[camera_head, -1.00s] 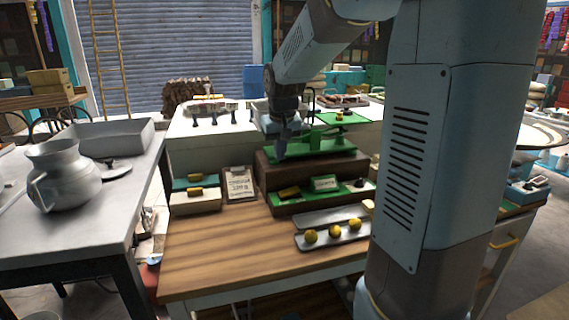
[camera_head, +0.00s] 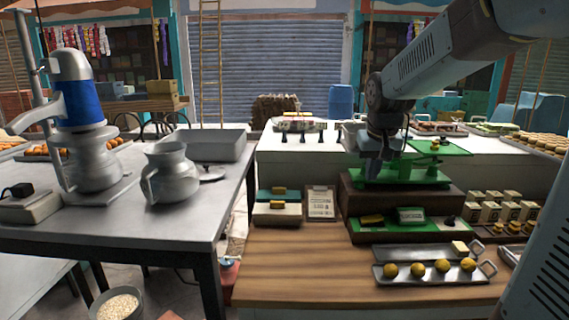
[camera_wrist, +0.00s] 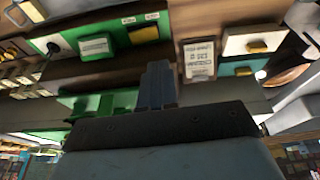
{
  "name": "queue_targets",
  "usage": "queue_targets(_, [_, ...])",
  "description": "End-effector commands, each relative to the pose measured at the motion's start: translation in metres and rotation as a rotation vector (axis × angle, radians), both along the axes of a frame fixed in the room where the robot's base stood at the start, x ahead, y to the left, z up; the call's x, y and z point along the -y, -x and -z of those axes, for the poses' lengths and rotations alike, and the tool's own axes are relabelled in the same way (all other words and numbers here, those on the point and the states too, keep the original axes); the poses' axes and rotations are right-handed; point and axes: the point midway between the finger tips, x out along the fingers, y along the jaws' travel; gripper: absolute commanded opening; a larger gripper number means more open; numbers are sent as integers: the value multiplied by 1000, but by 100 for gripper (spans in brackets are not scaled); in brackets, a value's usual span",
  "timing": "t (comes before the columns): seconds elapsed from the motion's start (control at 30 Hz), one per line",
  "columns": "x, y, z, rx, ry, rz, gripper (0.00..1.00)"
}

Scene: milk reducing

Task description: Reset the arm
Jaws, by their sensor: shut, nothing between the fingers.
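My gripper (camera_head: 374,170) hangs at the end of my arm, above the left end of a green stand (camera_head: 402,176) on a brown wooden block, in the head view. The fingers are shut with nothing between them. I cannot tell from the head view how far they are from the stand. In the wrist view my closed fingers (camera_wrist: 158,86) point toward the wooden counter, and part of the green stand (camera_wrist: 106,102) shows beside them.
Trays with several yellow sweets (camera_head: 418,270) lie on the wooden counter (camera_head: 300,262). A small sign (camera_head: 321,203) stands by stacked boxes (camera_head: 275,212).

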Motion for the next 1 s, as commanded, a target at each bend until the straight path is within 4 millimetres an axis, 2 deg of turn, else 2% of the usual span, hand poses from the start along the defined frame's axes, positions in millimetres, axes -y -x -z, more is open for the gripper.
queue_targets(0.03, [-1,15,-7,15,-2,-2,0])
queue_targets(0.3, [-4,91,-23,73,-11,-19,0])
queue_targets(0.6, [-8,171,-21,136,-16,-35,0])
queue_targets(0.8, [-10,208,-13,167,-16,-44,0])
queue_targets(1.0, [-12,222,-8,178,-17,-49,0])
